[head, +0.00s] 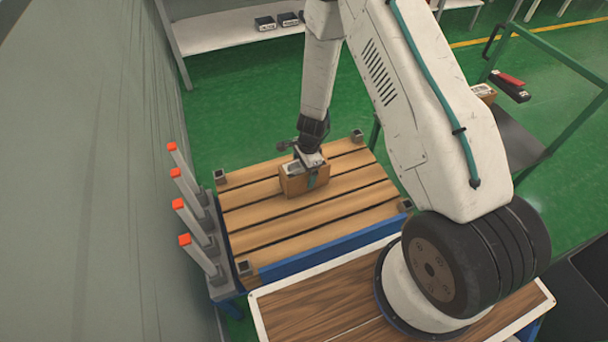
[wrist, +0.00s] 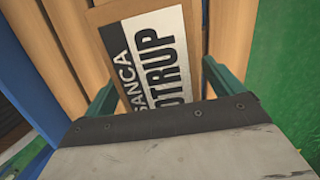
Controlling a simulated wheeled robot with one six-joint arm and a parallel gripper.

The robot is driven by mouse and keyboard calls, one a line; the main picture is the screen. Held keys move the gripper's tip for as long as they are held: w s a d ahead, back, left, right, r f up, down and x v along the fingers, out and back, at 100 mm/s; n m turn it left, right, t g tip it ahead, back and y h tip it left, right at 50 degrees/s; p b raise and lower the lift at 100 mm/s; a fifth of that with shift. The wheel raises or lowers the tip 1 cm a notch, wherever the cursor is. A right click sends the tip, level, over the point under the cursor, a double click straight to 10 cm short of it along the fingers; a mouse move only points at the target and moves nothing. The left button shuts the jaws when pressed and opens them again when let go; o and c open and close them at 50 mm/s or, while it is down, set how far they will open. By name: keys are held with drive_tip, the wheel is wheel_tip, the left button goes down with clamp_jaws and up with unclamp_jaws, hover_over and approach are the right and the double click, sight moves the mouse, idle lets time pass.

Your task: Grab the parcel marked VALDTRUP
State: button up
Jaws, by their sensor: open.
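The parcel (head: 293,184) is a small brown cardboard box standing on the slatted wooden platform (head: 340,207) in the head view. In the wrist view the parcel (wrist: 104,15) carries a black and white label, on which "SANCA" and part of a larger word ending in "DTRUP" can be read; the start of that word is hidden by my gripper. My gripper (head: 308,172) is at the parcel from above. In the wrist view its two green fingers (wrist: 164,88) are open, one on each side of the parcel. Whether they touch it I cannot tell.
Several grey posts with orange tops (head: 188,208) stand along the platform's left side. A green-framed cart (head: 520,150) at the right bears another box (head: 484,92) and a red-and-black item. A white shelf (head: 235,34) is at the back. Green floor lies between.

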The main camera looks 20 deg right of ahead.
drive_tip(key=c, duration=1.4)
drive_tip(key=shift+r, duration=0.15)
drive_tip(key=shift+r, duration=0.55)
drive_tip(key=shift+s+r, duration=0.25)
drive_tip(key=shift+r, duration=0.35)
drive_tip(key=shift+s+r, duration=0.25)
drive_tip(key=shift+r, duration=0.3)
drive_tip(key=s, duration=0.5)
drive_tip(key=s+r, duration=0.1)
drive_tip(key=s, duration=0.3)
drive_tip(key=s+d, duration=0.1)
drive_tip(key=s, duration=0.4)
drive_tip(key=shift+s+r, duration=0.2)
drive_tip(key=shift+s, duration=0.1)
